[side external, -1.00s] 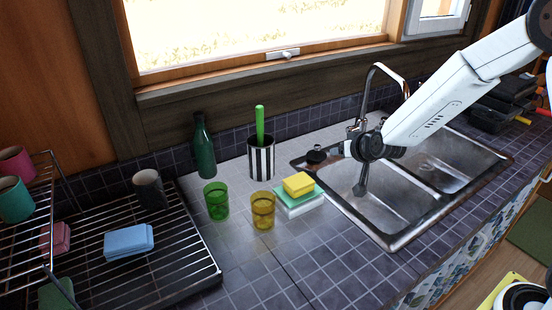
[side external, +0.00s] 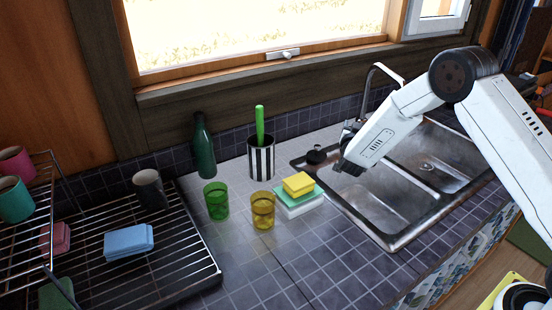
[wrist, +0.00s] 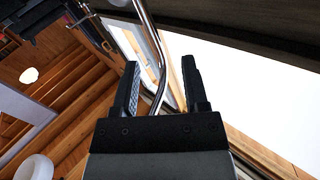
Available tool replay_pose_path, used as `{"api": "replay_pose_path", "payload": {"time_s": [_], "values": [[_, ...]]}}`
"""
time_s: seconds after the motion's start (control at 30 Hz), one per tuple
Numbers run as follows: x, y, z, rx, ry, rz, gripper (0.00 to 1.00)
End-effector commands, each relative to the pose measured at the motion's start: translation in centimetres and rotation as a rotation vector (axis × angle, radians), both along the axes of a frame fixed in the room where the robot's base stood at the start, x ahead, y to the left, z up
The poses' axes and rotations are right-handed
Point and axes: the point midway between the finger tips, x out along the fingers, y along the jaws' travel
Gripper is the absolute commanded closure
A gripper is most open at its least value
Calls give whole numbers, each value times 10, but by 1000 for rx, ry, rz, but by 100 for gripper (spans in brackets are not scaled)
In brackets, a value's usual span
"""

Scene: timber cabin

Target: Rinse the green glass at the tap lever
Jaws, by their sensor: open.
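The green glass (side external: 216,202) stands upright on the tiled counter, left of the sink and beside a yellow glass (side external: 262,210). The chrome tap (side external: 368,88) rises behind the sink, and its lower part with any lever is hidden behind my arm. My gripper (side external: 345,160) is over the back left of the sink close to the tap, well right of the green glass. In the wrist view my gripper (wrist: 161,72) is open and empty, and the tap pipe (wrist: 150,40) shows beyond and between its fingers. I cannot tell whether they touch.
The steel double sink (side external: 395,240) is right of the glasses. A yellow sponge (side external: 298,184), a striped cup (side external: 261,160) with a green handle and a dark bottle (side external: 203,148) stand near the glasses. A drying rack (side external: 180,265) is at left. The front counter is clear.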

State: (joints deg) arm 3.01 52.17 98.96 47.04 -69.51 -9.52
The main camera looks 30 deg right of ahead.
Motion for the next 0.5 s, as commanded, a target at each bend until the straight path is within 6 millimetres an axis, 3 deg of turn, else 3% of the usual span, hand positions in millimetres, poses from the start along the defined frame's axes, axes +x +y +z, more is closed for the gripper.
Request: {"api": "replay_pose_path", "payload": {"time_s": [0.27, 0.5], "values": [[0, 0, -10, 1, 1, 1, 43], [0, 0, -34, 1, 4, 2, 43]]}}
